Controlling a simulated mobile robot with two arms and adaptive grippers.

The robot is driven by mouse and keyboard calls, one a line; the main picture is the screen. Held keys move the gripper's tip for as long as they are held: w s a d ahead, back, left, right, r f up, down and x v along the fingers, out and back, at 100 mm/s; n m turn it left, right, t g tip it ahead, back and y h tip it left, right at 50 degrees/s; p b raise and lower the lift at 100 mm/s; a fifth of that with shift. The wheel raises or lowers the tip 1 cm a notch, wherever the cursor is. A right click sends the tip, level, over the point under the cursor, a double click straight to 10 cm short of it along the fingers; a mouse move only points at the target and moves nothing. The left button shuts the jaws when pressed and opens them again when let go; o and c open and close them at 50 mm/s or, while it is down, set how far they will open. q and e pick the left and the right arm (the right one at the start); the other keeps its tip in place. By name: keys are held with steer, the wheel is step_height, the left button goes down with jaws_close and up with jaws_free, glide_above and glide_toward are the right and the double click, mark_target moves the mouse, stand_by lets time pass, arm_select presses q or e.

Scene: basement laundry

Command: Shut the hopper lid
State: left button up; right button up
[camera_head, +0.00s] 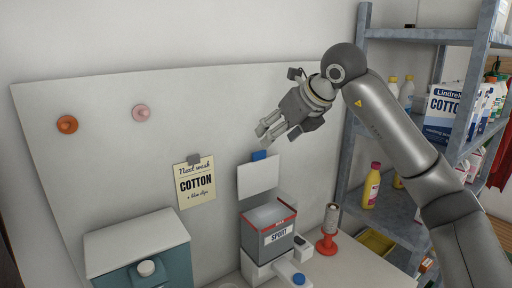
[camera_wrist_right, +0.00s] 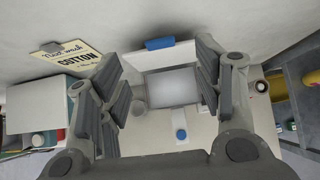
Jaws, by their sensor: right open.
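The hopper (camera_head: 268,228) is a grey box with a red rim and a SPORT label, standing on a white base. Its white lid (camera_head: 258,180) stands raised behind the opening, with a blue tab (camera_head: 259,155) on its top edge. My right gripper (camera_head: 268,137) is above the lid, apart from it, with jaws open and empty. In the right wrist view, the lid (camera_wrist_right: 165,57), blue tab (camera_wrist_right: 160,43) and hopper opening (camera_wrist_right: 172,88) show between the spread fingers. My left gripper is not in view.
A teal cabinet with a white top (camera_head: 137,242) stands left of the hopper. A red stand with a grey roll (camera_head: 330,225) is close on the right. A metal shelf (camera_head: 385,205) with bottles and boxes is further right. A COTTON note (camera_head: 195,183) hangs on the back panel.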

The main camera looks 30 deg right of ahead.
steer(key=x, duration=0.2)
steer(key=p, duration=0.3)
glide_above(259, 173)
steer(key=shift+f, duration=2.8)
steer(key=shift+s+d, duration=0.2)
steer(key=shift+s, duration=0.1)
steer(key=c, duration=0.4)
jaws_close()
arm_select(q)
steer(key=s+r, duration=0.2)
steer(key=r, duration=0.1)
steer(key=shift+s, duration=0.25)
